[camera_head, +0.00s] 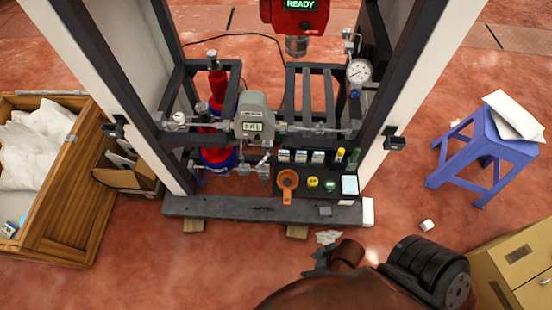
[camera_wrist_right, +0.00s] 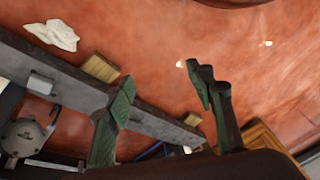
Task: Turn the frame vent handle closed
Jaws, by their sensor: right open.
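The black dispenser frame (camera_head: 320,212) stands in the middle of the head view. It carries a pipe run with a grey digital meter (camera_head: 252,122), small valve fittings (camera_head: 178,122) at its left and a valve cluster (camera_head: 264,168) below the meter. I cannot tell which fitting is the vent handle. My right gripper (camera_head: 322,260) is low in front of the frame's base beam, apart from these fittings. In the right wrist view its two dark green fingers (camera_wrist_right: 160,75) are spread with nothing between them, above the floor and beam (camera_wrist_right: 70,85). My left gripper is not in view.
A round gauge (camera_head: 359,71) is at the frame's upper right. A shelf holds small bottles and an orange funnel-like piece (camera_head: 288,184). A wooden crate (camera_head: 62,190) stands left, a blue stool (camera_head: 478,145) right, a cardboard box (camera_head: 520,268) lower right. White crumpled paper (camera_wrist_right: 50,35) lies on the floor.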

